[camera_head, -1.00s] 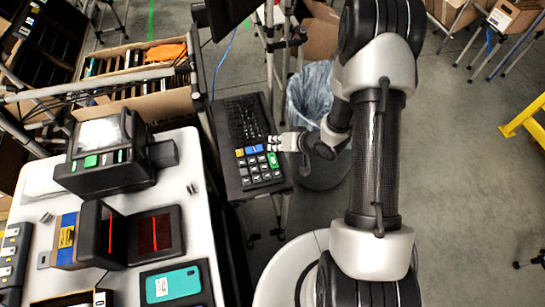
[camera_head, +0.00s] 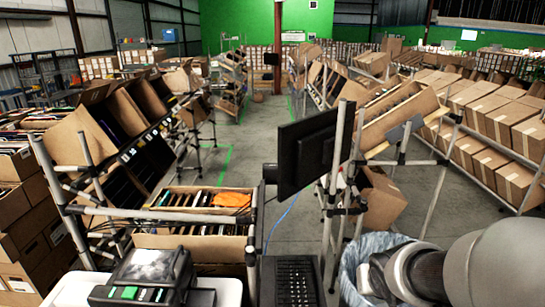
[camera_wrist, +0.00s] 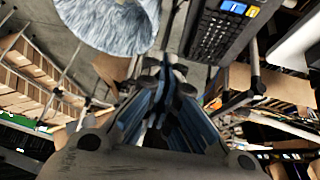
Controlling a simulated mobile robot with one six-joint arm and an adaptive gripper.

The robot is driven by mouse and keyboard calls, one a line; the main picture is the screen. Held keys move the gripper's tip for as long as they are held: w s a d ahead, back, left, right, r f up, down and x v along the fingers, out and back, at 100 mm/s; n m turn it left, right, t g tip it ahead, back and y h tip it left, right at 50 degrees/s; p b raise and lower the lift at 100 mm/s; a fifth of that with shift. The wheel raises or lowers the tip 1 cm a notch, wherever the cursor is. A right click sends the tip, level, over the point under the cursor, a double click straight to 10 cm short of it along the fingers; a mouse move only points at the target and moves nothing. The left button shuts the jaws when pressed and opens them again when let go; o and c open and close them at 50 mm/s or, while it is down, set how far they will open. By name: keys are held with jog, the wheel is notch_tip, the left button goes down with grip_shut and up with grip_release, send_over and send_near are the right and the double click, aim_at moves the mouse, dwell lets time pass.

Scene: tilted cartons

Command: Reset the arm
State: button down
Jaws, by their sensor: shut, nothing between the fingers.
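My gripper (camera_wrist: 164,68) points away from the camera in the wrist view, its blue-sided fingers drawn together with nothing visible between them. In the head view my pale grey and black arm is at the lower right, over the lined bin; the fingers cannot be seen there. In the wrist view the gripper is apart in the picture from the keyboard stand (camera_wrist: 210,48) at the upper right and the bin at the upper left.
The bin with a clear liner (camera_head: 352,262) stands beside my arm. A black monitor (camera_head: 308,152) and a keyboard (camera_head: 296,280) are left of it. A white table (camera_head: 72,290) holds a black device (camera_head: 150,272). Shelves of tilted cartons (camera_head: 405,115) line the aisle; its floor (camera_head: 255,135) is clear.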

jog(key=s+a+r, duration=0.2)
jog(key=s, duration=0.5)
jog(key=s+a+r+g+y+b, duration=0.1)
jog(key=s+a+r, duration=0.1)
jog(key=s, duration=0.5)
jog(key=s+a+r+n+g, duration=0.1)
jog(key=s+a+r, duration=0.1)
jog(key=s, duration=0.5)
jog(key=shift+a+r+y+b, duration=0.3)
jog(key=shift+a+r+y, duration=0.1)
jog(key=shift+a, duration=0.5)
